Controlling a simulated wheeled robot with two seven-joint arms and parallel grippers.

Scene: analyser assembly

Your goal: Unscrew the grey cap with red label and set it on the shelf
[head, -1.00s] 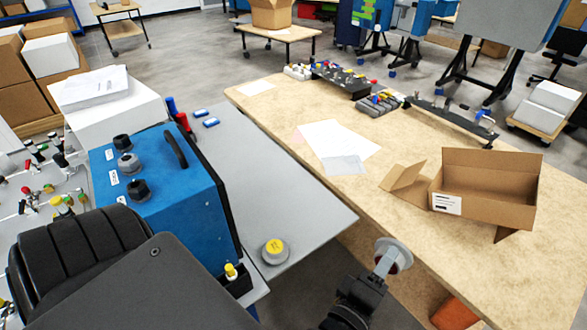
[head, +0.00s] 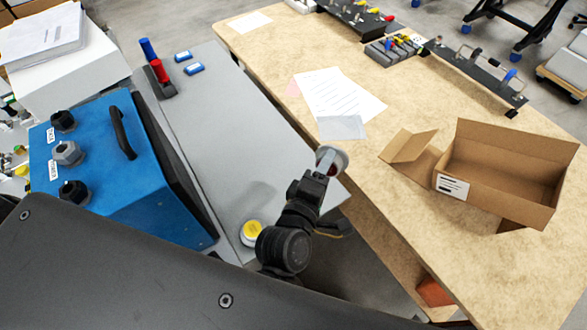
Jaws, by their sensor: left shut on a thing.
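My left gripper (head: 323,168) is shut on the grey cap with red label (head: 336,160). The cap is a small round piece, seen at a slant with a bit of red showing. The fingers partly hide it. In the picture it overlaps the right edge of the grey shelf (head: 215,115); I cannot tell its height above it. A grey cap with yellow label (head: 251,232) sits on the near part of the shelf. The blue analyser (head: 120,185) is at left, with several dark and grey fittings on top. My right gripper is not in view.
Red and blue cylinders (head: 158,72) stand in a dark holder on the far shelf, near two small blue-and-white items (head: 193,69). The wooden table (head: 420,130) at right holds papers (head: 340,95) and an open cardboard box (head: 500,170). The middle of the shelf is clear.

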